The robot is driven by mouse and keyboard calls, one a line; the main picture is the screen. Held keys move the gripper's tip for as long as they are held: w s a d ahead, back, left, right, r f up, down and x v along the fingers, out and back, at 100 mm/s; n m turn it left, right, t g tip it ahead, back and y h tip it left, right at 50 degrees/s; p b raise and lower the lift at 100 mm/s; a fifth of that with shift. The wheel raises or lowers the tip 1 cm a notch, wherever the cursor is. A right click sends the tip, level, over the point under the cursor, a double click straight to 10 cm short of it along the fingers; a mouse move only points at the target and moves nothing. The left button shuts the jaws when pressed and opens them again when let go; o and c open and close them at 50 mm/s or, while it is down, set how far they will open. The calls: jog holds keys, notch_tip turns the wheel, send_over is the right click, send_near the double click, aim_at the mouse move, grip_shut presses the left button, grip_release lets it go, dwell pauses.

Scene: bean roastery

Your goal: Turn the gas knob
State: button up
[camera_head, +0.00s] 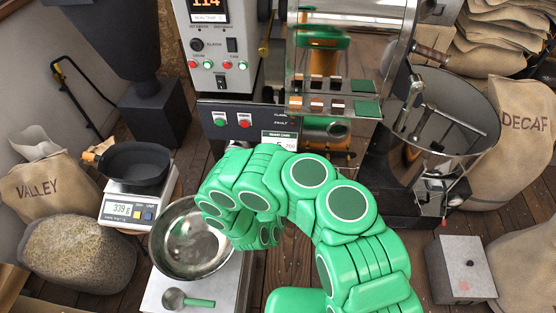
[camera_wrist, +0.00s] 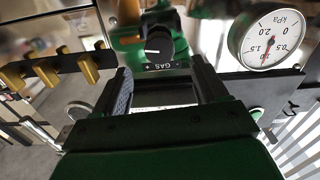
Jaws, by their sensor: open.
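The gas knob (camera_wrist: 158,44) is a round black knob with a white pointer line, above a label reading GAS, at the top middle of the wrist view. My gripper (camera_wrist: 158,76) is open, with one dark finger on each side below the knob. The knob appears ahead of the fingertips and apart from them; nothing is between the fingers. In the head view my green arm reaches toward the roaster's lower front, and it hides the knob and the fingers.
A pressure gauge (camera_wrist: 268,40) sits right of the knob, and several brass levers (camera_wrist: 60,68) sit left. In the head view, the roaster's control panel (camera_head: 220,60) stands behind my arm. A steel bowl (camera_head: 190,240), a scale (camera_head: 130,208) and a steel cooling drum (camera_head: 445,115) stand around it.

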jog(key=shift+w, duration=3.4)
jog(key=shift+c, duration=0.5)
jog(key=c, duration=0.9)
